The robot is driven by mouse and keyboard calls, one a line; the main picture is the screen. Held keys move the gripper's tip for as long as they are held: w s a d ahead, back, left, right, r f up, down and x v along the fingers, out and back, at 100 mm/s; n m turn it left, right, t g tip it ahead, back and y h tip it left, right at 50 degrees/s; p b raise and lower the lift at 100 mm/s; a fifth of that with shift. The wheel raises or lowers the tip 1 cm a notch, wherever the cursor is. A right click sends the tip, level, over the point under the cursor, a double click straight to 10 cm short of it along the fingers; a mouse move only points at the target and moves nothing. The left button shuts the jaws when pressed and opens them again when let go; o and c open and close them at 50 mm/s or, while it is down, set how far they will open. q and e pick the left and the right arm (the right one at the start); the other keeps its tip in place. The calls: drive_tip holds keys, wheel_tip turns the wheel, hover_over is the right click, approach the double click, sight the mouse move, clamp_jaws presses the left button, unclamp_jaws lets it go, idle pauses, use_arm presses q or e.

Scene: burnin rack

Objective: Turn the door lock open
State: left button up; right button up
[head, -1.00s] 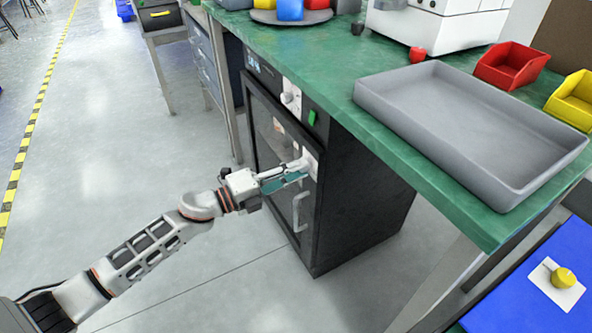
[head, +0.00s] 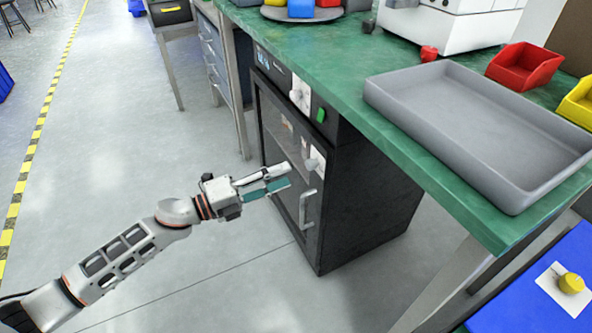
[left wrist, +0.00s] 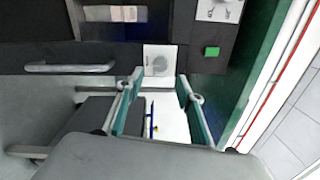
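The door lock (head: 312,163) is a light knob on a white plate, on the front of the black cabinet (head: 360,205) under the bench. It also shows in the left wrist view as a pale round knob (left wrist: 160,60) on a white square plate. I cannot tell which way it is turned. My left gripper (head: 289,176) is in front of the cabinet, its fingers spread and empty, a short gap from the lock. In the left wrist view, the two teal-padded fingers (left wrist: 158,80) stand apart, with the plate beyond and between their tips. My right gripper is not in view.
The glazed door has a light handle (head: 306,208) below the lock and looks shut. A white dial panel (head: 300,95) and a green switch (head: 321,115) sit above. The green bench (head: 440,190) overhangs the cabinet and carries a grey tray (head: 400,108). Floor on the left is clear.

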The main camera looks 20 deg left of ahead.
use_arm(q)
drive_tip(key=shift+v, duration=2.55)
